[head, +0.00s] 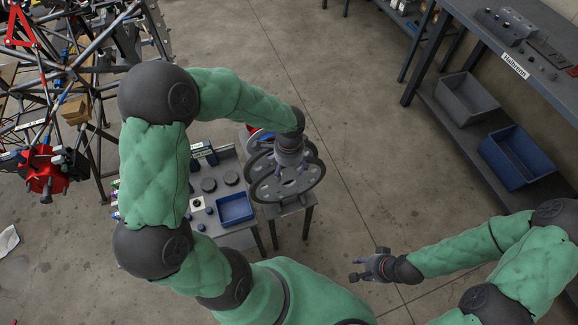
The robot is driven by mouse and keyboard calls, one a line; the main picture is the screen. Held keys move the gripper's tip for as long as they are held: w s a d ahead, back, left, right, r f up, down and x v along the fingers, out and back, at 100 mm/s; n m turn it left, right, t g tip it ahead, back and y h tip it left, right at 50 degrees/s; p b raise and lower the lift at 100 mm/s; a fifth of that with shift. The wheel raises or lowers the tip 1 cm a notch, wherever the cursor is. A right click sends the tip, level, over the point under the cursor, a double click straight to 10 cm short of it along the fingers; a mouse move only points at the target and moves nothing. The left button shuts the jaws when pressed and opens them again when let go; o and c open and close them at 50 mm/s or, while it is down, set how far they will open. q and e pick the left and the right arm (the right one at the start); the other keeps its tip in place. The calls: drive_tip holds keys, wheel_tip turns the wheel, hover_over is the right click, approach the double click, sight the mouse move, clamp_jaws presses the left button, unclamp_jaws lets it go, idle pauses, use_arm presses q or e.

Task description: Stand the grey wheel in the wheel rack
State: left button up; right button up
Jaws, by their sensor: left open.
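Dark grey spoked wheels (277,193) stand or lie close together on a small stand (292,208) in the middle of the head view. They overlap, so I cannot tell which is the grey wheel or how each one sits. A red and blue round part (258,136) shows just behind them. The wheel rack itself is not clearly visible under the wheels. My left gripper (289,170) points down over the wheels and is open; whether it touches one is unclear. My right gripper (355,269) is apart from them, over bare floor, with its fingers spread and empty.
A grey bench (222,172) left of the wheels holds black round parts (209,185) and a blue tray (235,208). A tube chassis (75,60) stands at far left. A shelf unit at right holds a grey bin (466,98) and a blue bin (517,157). The middle floor is clear.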

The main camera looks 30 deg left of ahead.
use_arm(q)
wheel_tip(320, 180, up, 12)
idle(0.6)
drive_tip(key=shift+s, duration=0.1)
idle(0.4)
